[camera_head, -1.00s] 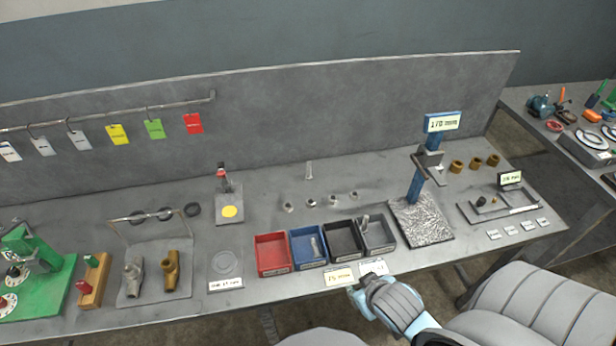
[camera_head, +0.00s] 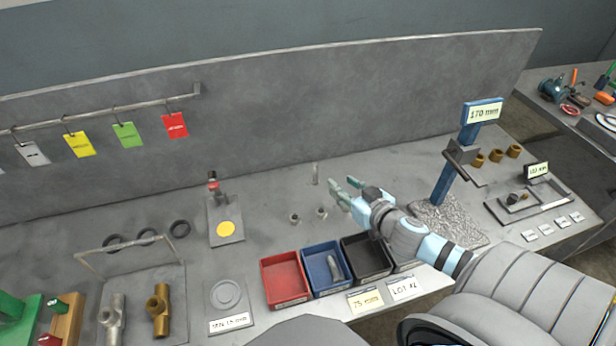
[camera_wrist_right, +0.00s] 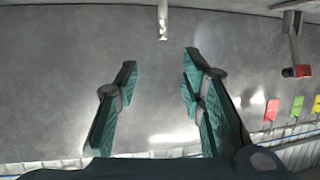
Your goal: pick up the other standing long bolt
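A long bolt (camera_head: 315,173) stands upright on the bench behind the bins. It also shows at the top of the right wrist view (camera_wrist_right: 163,20), ahead of the fingers and between their lines. My right gripper (camera_head: 342,189) is open and empty, just right of the bolt and apart from it. Its two green fingers show spread in the right wrist view (camera_wrist_right: 160,62). Another long bolt (camera_head: 334,268) leans in the blue bin (camera_head: 313,254). My left gripper is not in view.
Short metal pieces (camera_head: 295,217) stand in front of the bolt; my arm hides some. The red bin (camera_head: 284,276) and black bin (camera_head: 365,257) flank the blue one. A blue gauge post (camera_head: 457,160) stands right of my gripper. A grey panel (camera_head: 270,110) rises behind.

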